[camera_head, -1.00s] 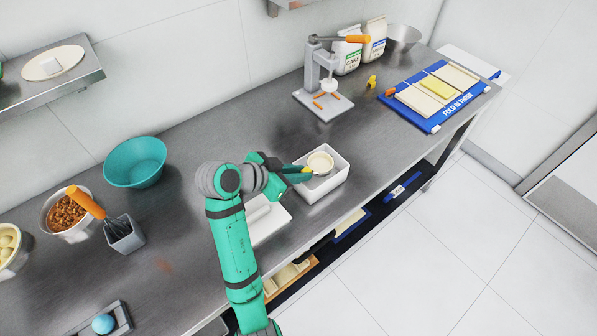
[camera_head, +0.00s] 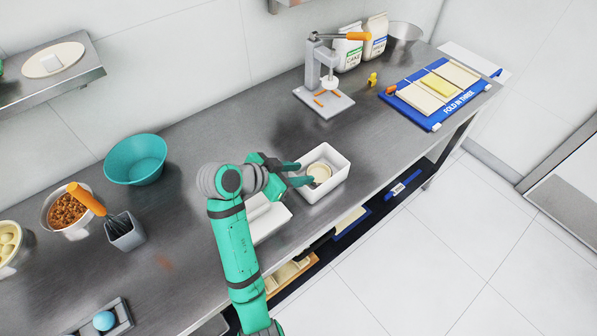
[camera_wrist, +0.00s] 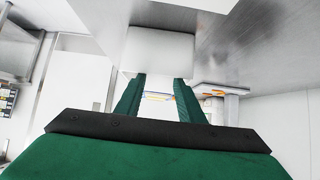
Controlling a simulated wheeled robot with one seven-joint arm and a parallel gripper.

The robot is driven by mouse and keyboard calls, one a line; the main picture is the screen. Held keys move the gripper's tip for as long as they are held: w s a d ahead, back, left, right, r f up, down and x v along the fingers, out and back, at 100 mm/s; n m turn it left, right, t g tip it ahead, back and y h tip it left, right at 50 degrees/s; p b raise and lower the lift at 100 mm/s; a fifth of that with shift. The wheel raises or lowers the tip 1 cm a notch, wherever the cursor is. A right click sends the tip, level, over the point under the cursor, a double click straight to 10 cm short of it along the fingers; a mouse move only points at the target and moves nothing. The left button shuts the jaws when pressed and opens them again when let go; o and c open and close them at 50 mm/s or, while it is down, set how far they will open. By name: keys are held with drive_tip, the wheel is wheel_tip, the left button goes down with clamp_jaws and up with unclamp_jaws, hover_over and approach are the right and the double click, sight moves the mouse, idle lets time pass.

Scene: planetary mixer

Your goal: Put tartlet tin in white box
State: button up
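The tartlet tin (camera_head: 319,172), round and cream-coloured, lies inside the white box (camera_head: 341,178) on the steel counter. My gripper (camera_head: 303,174) is at the left side of the box, its two green fingers spread apart, with the tin just beyond their tips. In the wrist view the fingers (camera_wrist: 158,95) are also apart with nothing visible between them, and the white box (camera_wrist: 158,50) stands ahead of them. The tin cannot be made out in the wrist view.
A white object (camera_head: 268,222) lies beside my arm, left of the box. A grey press (camera_head: 322,85) stands behind the box, and a blue folding board (camera_head: 437,95) lies to the right. A teal bowl (camera_head: 136,161) and a whisk in a grey holder (camera_head: 124,232) stand to the left.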

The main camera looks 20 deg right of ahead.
drive_tip(key=shift+r, duration=0.3)
drive_tip(key=v, duration=1.2)
drive_tip(key=shift+r, duration=0.3)
